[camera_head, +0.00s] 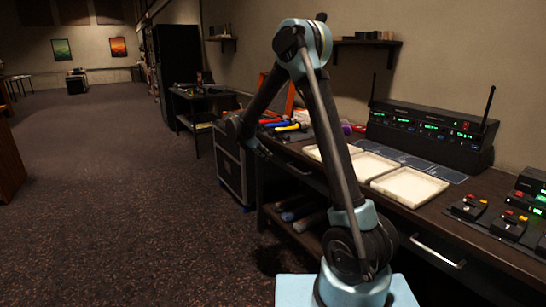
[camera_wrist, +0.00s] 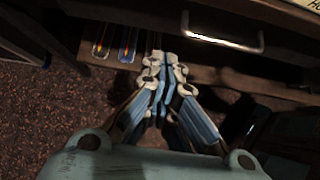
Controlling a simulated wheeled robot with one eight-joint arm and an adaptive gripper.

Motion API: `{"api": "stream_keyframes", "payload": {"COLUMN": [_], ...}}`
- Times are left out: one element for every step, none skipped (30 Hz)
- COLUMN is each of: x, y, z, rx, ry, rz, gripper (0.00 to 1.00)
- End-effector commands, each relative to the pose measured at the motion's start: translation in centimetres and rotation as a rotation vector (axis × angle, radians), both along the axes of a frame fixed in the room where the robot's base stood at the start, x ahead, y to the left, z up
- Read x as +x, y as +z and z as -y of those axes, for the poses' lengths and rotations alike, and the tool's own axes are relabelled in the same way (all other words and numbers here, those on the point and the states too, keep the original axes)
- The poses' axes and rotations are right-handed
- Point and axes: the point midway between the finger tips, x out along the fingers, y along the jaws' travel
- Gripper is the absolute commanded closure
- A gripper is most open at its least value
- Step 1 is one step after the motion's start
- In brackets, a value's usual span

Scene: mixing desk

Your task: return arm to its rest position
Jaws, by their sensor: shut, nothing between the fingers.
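My gripper shows in the wrist view (camera_wrist: 160,62), with its pale blue fingers together and nothing between them. It points toward the front of the desk, below a drawer with a metal handle (camera_wrist: 222,40). In the head view my arm rises from its base, bends at a high elbow and comes down to the left. Its wrist end is dark and small beside the desk's front edge, and the fingers cannot be made out clearly there.
The desk (camera_head: 470,225) holds white trays (camera_head: 408,188), a black radio unit (camera_head: 430,130) and switch boxes (camera_head: 468,207). Rolled items (camera_head: 300,212) lie on a shelf below. A dark case (camera_head: 235,172) stands beyond. The carpeted floor (camera_head: 120,200) at left is clear.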

Motion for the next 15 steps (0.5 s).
{"api": "stream_keyframes", "payload": {"x": [-0.5, -0.8, -1.3, -1.7, -2.1, -2.7, -3.2, -3.7, -4.3, -4.9, -5.4, -6.1, -6.6, -7.2, -8.0], "y": [0.6, 1.0, 1.5, 1.9, 2.3, 2.9, 3.3, 3.6, 4.1, 4.4, 4.7, 5.1, 5.4, 5.7, 6.0], "z": [1.1, 1.7, 2.6, 3.3, 4.0, 5.0, 5.6, 6.3, 7.2, 7.9, 8.5, 9.4, 10.0, 10.7, 11.5], "rx": [0.017, 0.03, 0.049, 0.066, 0.083, 0.105, 0.122, 0.138, 0.16, 0.177, 0.193, 0.215, 0.23, 0.245, 0.267], "ry": [-0.023, -0.04, -0.065, -0.085, -0.107, -0.137, -0.157, -0.179, -0.209, -0.23, -0.253, -0.283, -0.306, -0.328, -0.359], "rz": [0.006, 0.013, 0.021, 0.027, 0.035, 0.045, 0.052, 0.06, 0.07, 0.077, 0.085, 0.095, 0.101, 0.109, 0.118], "gripper": [1.0, 1.0, 1.0, 1.0, 1.0, 1.0, 1.0, 1.0, 1.0, 1.0, 1.0, 1.0, 1.0, 1.0, 1.0]}}
